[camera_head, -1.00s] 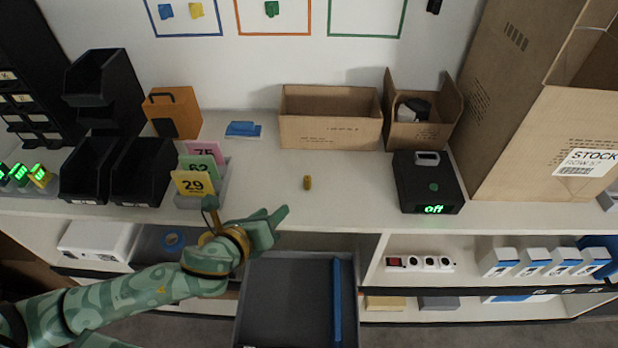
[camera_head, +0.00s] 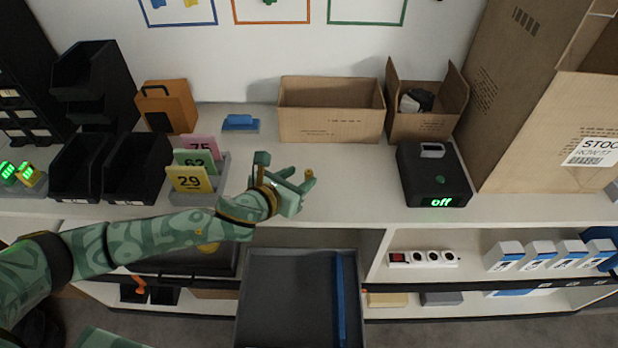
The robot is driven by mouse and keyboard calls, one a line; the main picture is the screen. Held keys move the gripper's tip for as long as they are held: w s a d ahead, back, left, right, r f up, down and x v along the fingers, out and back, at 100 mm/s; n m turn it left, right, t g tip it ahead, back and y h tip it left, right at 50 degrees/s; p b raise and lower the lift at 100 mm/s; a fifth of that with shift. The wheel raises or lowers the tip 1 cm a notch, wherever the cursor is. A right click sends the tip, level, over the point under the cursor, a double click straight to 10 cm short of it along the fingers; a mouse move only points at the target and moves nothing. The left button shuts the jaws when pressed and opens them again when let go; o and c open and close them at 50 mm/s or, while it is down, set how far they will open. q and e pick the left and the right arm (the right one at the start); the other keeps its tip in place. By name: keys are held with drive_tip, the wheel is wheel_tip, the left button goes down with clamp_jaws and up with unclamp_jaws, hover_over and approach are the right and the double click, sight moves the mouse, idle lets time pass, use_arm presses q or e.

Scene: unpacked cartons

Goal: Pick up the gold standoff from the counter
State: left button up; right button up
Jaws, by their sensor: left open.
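The small gold standoff (camera_head: 309,174) stands on the white counter (camera_head: 365,190) in front of the open carton. My left gripper (camera_head: 299,179) reaches in from the left over the counter. Its fingers are apart and point right, toward the standoff. One fingertip covers the standoff's lower part, and I cannot tell whether they touch. My right gripper is out of view.
A black device (camera_head: 433,177) reading "off" stands to the right. Open cartons (camera_head: 330,125) are behind. A card holder (camera_head: 215,180) with numbered cards and black bins (camera_head: 137,170) stand left. An open grey drawer (camera_head: 290,300) juts out below the counter.

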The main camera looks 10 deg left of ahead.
sight(308, 172)
use_arm(q)
drive_tip(key=b+x, duration=0.1)
drive_tip(key=x, duration=0.3)
drive_tip(key=shift+d+f+b, duration=0.1)
drive_tip(key=shift+f+b, duration=0.15)
drive_tip(key=shift+b, duration=0.1)
drive_tip(key=shift+w+d, duration=0.15)
drive_tip(key=shift+w, duration=0.2)
drive_tip(key=shift+s, duration=0.1)
drive_tip(key=shift+c, duration=0.6)
clamp_jaws()
drive_tip(key=shift+r, duration=0.15)
